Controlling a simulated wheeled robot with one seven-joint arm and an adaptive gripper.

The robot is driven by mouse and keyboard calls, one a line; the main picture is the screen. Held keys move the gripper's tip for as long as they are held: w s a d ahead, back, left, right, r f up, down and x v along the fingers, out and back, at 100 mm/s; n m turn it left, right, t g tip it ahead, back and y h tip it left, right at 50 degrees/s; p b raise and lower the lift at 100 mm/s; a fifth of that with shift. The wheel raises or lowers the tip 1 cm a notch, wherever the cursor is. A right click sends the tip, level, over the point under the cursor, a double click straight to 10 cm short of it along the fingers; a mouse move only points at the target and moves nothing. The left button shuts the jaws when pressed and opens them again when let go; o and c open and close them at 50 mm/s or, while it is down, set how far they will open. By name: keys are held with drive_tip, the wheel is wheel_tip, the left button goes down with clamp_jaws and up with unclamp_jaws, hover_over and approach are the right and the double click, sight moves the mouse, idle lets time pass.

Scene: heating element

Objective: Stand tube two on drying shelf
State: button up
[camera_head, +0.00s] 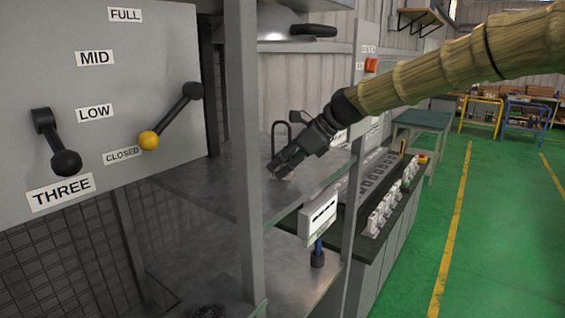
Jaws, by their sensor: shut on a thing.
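My gripper (277,168) is over the right part of the grey upper shelf (205,187), low and close to its surface. It is shut on a dark thing that looks like a tube. A thin dark U-shaped tube (273,136) stands up with its bend on top, just behind the fingers. Its lower part is hidden by my gripper. I cannot tell whether its foot touches the shelf. No number on the tube can be read.
A grey post (243,150) rises in front of the shelf; another post (355,170) is to its right. A panel (150,55) with two levers is at the left. A lower shelf (290,288) holds a blue-and-dark object (317,256). The upper shelf's left part looks bare.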

drive_tip(key=o, duration=1.1)
drive_tip(key=shift+f, duration=0.15)
drive_tip(key=shift+d+r, duration=0.1)
drive_tip(key=shift+r, duration=0.15)
drive_tip(key=b+v, duration=0.4)
drive_tip(key=v, duration=0.7)
drive_tip(key=shift+s+d+r, duration=0.1)
drive_tip(key=shift+d+r, duration=0.15)
drive_tip(key=shift+r, duration=0.05)
